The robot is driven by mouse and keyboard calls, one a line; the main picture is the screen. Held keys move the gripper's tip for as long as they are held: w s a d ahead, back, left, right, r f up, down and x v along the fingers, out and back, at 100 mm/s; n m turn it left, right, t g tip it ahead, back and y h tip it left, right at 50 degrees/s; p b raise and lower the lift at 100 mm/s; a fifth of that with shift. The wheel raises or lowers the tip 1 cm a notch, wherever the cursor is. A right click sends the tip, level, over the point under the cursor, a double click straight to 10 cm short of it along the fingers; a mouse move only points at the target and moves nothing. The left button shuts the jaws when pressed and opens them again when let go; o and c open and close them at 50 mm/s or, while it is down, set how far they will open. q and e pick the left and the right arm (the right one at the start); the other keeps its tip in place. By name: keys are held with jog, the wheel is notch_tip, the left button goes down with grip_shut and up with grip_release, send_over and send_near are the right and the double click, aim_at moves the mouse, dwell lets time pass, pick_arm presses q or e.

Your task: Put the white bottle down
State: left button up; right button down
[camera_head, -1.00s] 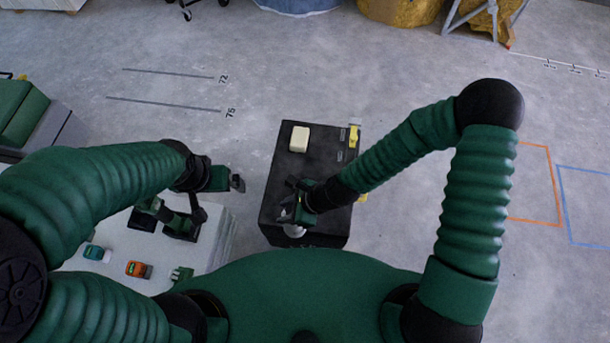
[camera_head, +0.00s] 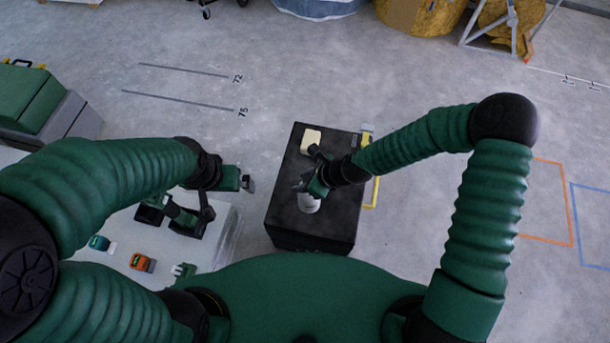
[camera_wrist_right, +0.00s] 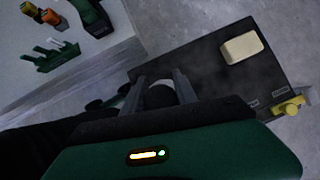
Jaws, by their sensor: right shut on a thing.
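The white bottle (camera_head: 309,203) shows as a pale rounded shape over the near half of the black box's top (camera_head: 341,216). My right gripper (camera_head: 308,186) is shut on it and partly covers it. In the right wrist view, the fingers (camera_wrist_right: 160,84) stand on either side of a dark round part with white around it. I cannot tell whether the bottle's base touches the box. My left gripper (camera_head: 247,184) is over the gap between the white table and the box, away from the bottle. Its jaw opening is too small to tell.
A cream block (camera_head: 311,140) lies at the far end of the box top. A yellow part (camera_head: 371,190) is at the box's right side. The white table (camera_head: 216,247) at left holds a teal item (camera_head: 99,243), an orange item (camera_head: 142,262) and dark-green tools (camera_head: 184,218).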

jog(key=w+f+b, duration=0.1)
jog(key=w+f, duration=0.2)
jog(key=f, duration=0.1)
jog(key=shift+w+d+b, duration=0.15)
jog(key=shift+w+b, duration=0.15)
jog(key=c, duration=1)
grip_release()
jog(key=shift+o, duration=0.2)
jog(key=shift+r, duration=0.15)
jog(key=s+d+r+n+h+p, duration=0.25)
jog(key=s+d+r+n, duration=0.35)
jog(key=d+r+n, duration=0.5)
jog(key=s+d+r+n+h+p, duration=0.1)
jog(key=s+d+r+n+h, duration=0.3)
jog(key=s+d+r+n, duration=0.55)
notch_tip(320, 180, up, 14)
jog(key=w+n+p, duration=0.2)
jog(key=p, duration=1)
jog(key=shift+w+d+p, duration=0.3)
jog(key=shift+d+p, duration=0.05)
jog(key=shift+d, duration=0.1)
